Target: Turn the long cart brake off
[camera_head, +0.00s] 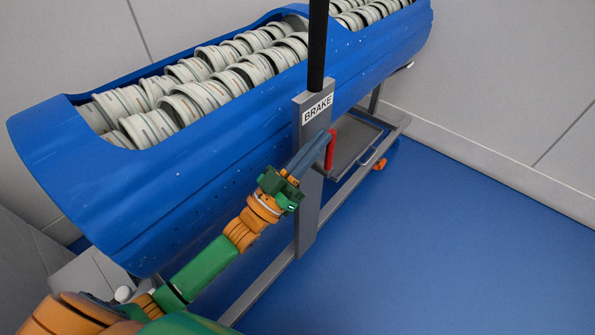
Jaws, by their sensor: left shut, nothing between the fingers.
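The long cart is a blue tub (190,165) on a grey frame, filled with rows of pale ring-shaped parts. A grey upright plate (308,215) on its near side carries a white BRAKE label (318,108). A red brake handle (331,150) sticks out at the plate's right edge, below the label. My left gripper (323,139) is shut and empty. Its fingertips lie in front of the plate, just left of the red handle; I cannot tell whether they touch it. My right gripper is not in view.
A black pole (317,45) rises from the plate. A grey tray (355,145) and lower frame rail (385,143) sit behind it, with an orange castor part (380,165) below. Grey walls stand behind and left. The blue floor (450,245) at right is clear.

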